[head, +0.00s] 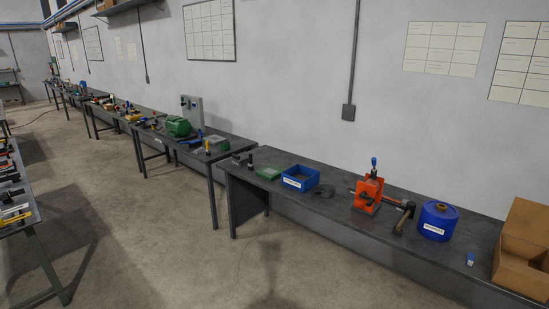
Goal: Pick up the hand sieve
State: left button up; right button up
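I cannot make out a hand sieve for certain. A small dark, flat, roundish item (324,191) lies on the near workbench (345,215), right of a blue bin; it is too small to identify. A blue round drum-like item (437,222) with a white label and a brownish centre stands on the same bench, toward the right. Neither of my grippers is in view.
Cluttered benches extend left. The floor (170,240) between is open.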

aim_at(327, 190)
jog(key=z, duration=0.1)
jog(key=i, duration=2.5)
jog(key=z, duration=0.2)
